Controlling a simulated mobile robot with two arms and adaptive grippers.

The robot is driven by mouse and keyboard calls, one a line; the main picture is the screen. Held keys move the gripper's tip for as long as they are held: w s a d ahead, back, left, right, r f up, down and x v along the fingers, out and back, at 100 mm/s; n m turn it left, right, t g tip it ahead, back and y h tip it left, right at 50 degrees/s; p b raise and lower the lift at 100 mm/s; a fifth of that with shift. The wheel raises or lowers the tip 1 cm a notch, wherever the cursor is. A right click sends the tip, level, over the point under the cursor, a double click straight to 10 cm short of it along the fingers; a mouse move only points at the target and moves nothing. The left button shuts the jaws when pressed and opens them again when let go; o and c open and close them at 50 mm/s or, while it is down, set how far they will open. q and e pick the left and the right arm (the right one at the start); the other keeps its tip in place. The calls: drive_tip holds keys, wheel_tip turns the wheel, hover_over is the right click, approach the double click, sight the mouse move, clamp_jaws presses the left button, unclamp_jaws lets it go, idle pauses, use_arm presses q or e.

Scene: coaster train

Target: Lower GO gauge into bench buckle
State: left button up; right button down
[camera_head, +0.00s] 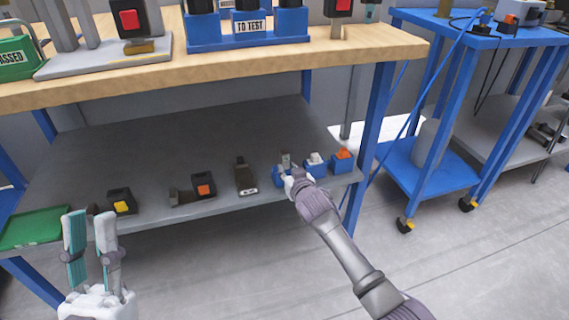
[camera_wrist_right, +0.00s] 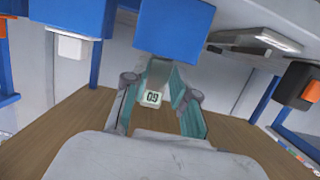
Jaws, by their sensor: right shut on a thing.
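My right gripper (camera_head: 289,176) is low at the front of the grey shelf, beside a small blue block (camera_head: 279,178). In the right wrist view its teal fingers are shut on the GO gauge (camera_wrist_right: 152,97), whose lettering appears upside down. The gauge's grey upper end (camera_head: 286,159) stands above the blue block; I cannot tell whether its lower part is inside. A black buckle with a red button (camera_head: 128,19) stands on a grey plate on the bench top. Another red-buttoned buckle (camera_head: 341,7) is farther right. My left gripper (camera_head: 90,218) is open and empty at lower left.
Blue blocks with white (camera_head: 316,160) and orange (camera_head: 343,156) pieces stand close right. Buckles with yellow (camera_head: 121,202) and orange (camera_head: 203,186) buttons and a dark piece (camera_head: 245,179) lie left. The wooden bench top (camera_head: 230,64) overhangs the shelf (camera_head: 180,140), whose back is clear.

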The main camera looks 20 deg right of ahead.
sight(286, 156)
drive_tip(key=shift+r+p, duration=0.5)
drive_tip(key=shift+r, duration=0.15)
drive_tip(key=shift+r+p, duration=0.45)
use_arm(q)
drive_tip(key=shift+w+f+g+y, duration=1.1)
drive_tip(key=shift+w+f+g, duration=2.05)
drive_tip(key=shift+f, duration=0.4)
use_arm(e)
drive_tip(key=shift+r, duration=0.3)
drive_tip(key=shift+r+p, duration=0.45)
drive_tip(key=shift+p, duration=0.25)
drive_tip(key=shift+r+p, duration=0.25)
drive_tip(key=shift+p, duration=0.05)
drive_tip(key=shift+r+p, duration=0.45)
drive_tip(key=shift+r, duration=0.2)
drive_tip(key=shift+r+p, duration=0.2)
drive_tip(key=shift+p, duration=0.2)
use_arm(q)
wheel_tip(286, 156, down, 13)
drive_tip(key=s+a+g+y, duration=0.1)
drive_tip(key=g+y, duration=0.2)
drive_tip(key=g, duration=0.5)
drive_tip(key=shift+s+a+f, duration=0.15)
drive_tip(key=shift+s+a, duration=0.15)
drive_tip(key=shift+a, duration=0.05)
